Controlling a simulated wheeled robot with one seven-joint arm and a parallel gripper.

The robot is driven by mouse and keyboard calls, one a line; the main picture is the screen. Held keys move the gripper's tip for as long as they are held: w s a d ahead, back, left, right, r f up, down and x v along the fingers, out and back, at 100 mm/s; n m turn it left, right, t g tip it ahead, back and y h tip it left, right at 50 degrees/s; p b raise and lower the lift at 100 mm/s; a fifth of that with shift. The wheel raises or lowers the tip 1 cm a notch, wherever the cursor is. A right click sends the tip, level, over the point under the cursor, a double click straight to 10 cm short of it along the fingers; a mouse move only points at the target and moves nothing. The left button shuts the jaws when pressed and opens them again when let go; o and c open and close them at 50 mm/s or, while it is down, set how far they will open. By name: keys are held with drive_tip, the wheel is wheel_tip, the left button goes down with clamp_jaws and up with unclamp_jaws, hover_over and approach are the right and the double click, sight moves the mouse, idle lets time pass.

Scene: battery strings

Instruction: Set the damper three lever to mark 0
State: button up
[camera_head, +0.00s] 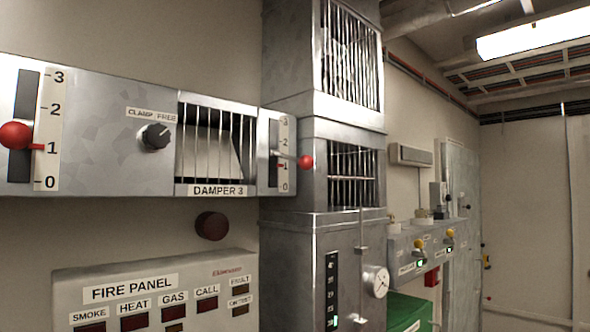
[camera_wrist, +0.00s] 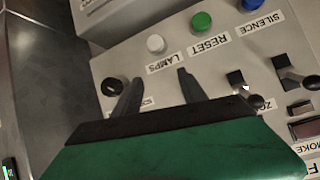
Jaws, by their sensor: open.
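The DAMPER 3 label (camera_head: 218,190) sits under a barred window on a grey duct box in the head view. A lever with a red ball (camera_head: 15,135) stands at mark 1 on the scale at the left. A second red-ball lever (camera_head: 305,162) stands near mark 1 on a smaller scale to the right of the label. I cannot tell for sure which lever the label belongs to. A black CLAMP/FREE knob (camera_head: 155,137) has its pointer toward FREE. My gripper (camera_wrist: 158,76) shows only in the wrist view, open and empty, over a labelled panel, away from both levers.
The fire panel (camera_head: 215,268) is below the duct box, with a dark red round fitting (camera_head: 211,226) above it. Metal ducts stand right of the box.

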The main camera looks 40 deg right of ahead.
sight(311, 165)
drive_tip(key=s+d+r+t+h, duration=0.1)
drive_tip(key=s+d+r+t, duration=0.15)
drive_tip(key=d+r, duration=0.55)
drive_tip(key=s+d+r+t+h, duration=0.1)
drive_tip(key=s+d+r+t, duration=0.15)
drive_tip(key=r, duration=1.05)
drive_tip(key=s+d+r+t+h, duration=0.1)
drive_tip(key=s+d+r+t, duration=0.15)
drive_tip(key=d+r, duration=0.55)
drive_tip(key=s+a+r+n+t+y, duration=0.1)
drive_tip(key=s+a+r+n+t, duration=0.2)
drive_tip(key=s+r, duration=0.75)
drive_tip(key=shift+n+t+y, duration=0.25)
drive_tip(key=shift+n+y, duration=0.05)
drive_tip(key=shift+n, duration=0.1)
drive_tip(key=p+x, duration=0.2)
drive_tip(key=x, duration=0.2)
drive_tip(key=r+p+x, duration=0.1)
drive_tip(key=x, duration=0.4)
drive_tip(key=shift+s+r+p, duration=0.1)
drive_tip(key=shift+r+p, duration=0.05)
drive_tip(key=shift+p, duration=0.2)
drive_tip(key=shift+w+d, duration=0.1)
drive_tip(key=shift+w, duration=0.15)
drive_tip(key=shift+c, duration=0.2)
clamp_jaws()
